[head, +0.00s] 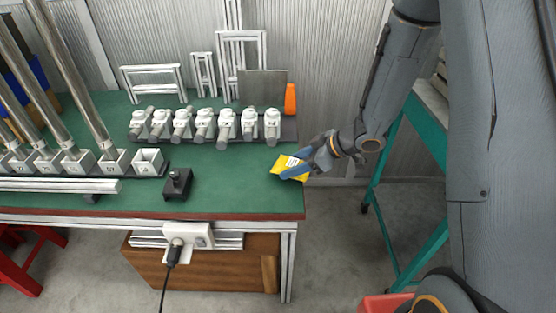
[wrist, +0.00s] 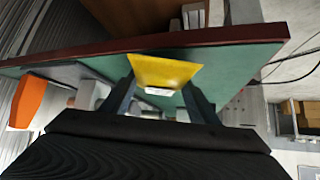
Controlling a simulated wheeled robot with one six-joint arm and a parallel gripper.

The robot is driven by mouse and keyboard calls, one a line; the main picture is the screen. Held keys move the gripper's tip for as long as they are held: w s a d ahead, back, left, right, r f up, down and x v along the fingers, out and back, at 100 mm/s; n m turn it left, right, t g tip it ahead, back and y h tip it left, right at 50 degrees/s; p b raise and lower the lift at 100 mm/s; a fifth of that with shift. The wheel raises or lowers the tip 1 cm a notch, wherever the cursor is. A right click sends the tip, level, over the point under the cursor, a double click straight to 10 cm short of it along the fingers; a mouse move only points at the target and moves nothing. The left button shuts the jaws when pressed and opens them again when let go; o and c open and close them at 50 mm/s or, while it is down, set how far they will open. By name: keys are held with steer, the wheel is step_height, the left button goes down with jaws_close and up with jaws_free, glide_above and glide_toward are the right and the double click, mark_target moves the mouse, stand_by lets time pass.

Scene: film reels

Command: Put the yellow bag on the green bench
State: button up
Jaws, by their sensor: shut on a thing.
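The yellow bag (head: 285,167) is a small flat packet with a white label. It is at the right end of the green bench (head: 225,190). My gripper (head: 297,172) is shut on the bag and reaches in from the right side. In the wrist view the bag (wrist: 165,72) sits between my two fingers (wrist: 160,95), with the green bench top (wrist: 235,62) behind it. I cannot tell for sure whether the bag touches the bench top or is held just above it.
A row of several white fittings (head: 205,125) stands toward the back of the bench. An orange object (head: 290,99) is at the back right corner, and a black box (head: 178,185) is near the front. Bare green top lies between the black box and the bag. A teal frame (head: 385,190) stands to the right.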

mark_target(281, 160)
steer(key=a, duration=0.1)
steer(key=w+a, duration=0.1)
steer(key=a, duration=0.1)
steer(key=w+a, duration=0.1)
steer(key=a, duration=0.1)
steer(key=shift+w+p, duration=0.15)
steer(key=shift+p, duration=0.15)
steer(key=shift+d+f, duration=0.15)
steer(key=shift+f, duration=0.15)
steer(key=shift+f, duration=0.1)
steer(key=o, duration=1.1)
steer(key=shift+o, duration=0.2)
